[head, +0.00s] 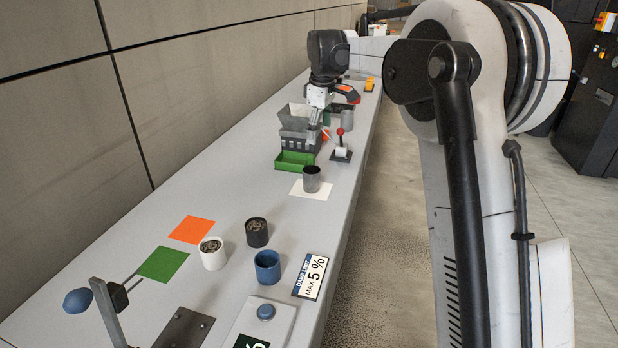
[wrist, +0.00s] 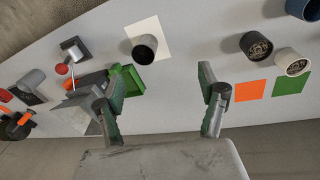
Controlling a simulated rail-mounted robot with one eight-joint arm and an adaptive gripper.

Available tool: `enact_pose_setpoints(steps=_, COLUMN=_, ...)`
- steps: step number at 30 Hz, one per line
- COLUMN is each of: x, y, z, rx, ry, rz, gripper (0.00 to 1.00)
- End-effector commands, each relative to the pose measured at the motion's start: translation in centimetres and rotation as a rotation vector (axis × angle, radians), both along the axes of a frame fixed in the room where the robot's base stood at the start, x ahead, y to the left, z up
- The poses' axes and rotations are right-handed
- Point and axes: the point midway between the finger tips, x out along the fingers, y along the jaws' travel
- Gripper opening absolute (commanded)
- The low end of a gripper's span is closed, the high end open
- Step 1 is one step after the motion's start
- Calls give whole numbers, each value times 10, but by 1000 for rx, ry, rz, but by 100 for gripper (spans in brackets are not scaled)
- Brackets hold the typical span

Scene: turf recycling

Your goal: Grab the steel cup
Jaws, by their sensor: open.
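The grey steel cup (head: 311,179) stands upright on a white square (head: 301,192) on the bench in the head view. In the wrist view the cup (wrist: 146,47) shows near the top, with its dark open mouth toward me. My gripper (wrist: 160,75) shows in the wrist view with its two green-grey fingers wide apart and nothing between them. The cup appears beyond the fingertips, nearer the left finger, and is not touched. In the head view I cannot make out the fingers clearly.
A green tray (head: 295,160) in front of a grey hopper machine and a red-knobbed lever (head: 341,147) stand close to the cup. A black cup (head: 257,232), a white cup (head: 212,253) and a blue cup (head: 267,267) stand nearer. The bench between them and the steel cup is clear.

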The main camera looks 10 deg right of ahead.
Motion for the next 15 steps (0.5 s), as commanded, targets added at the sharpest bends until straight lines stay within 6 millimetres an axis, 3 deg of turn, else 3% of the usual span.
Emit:
enact_pose_setpoints(steps=1, x=15, y=0, z=-10, rx=-5, ry=13, rz=26, gripper=72)
enact_pose_setpoints(steps=6, x=53, y=0, z=-45, rx=-19, ry=64, rz=125, gripper=72)
enact_pose_setpoints(steps=15, x=94, y=0, z=-103, rx=-31, ry=133, rz=268, gripper=72)
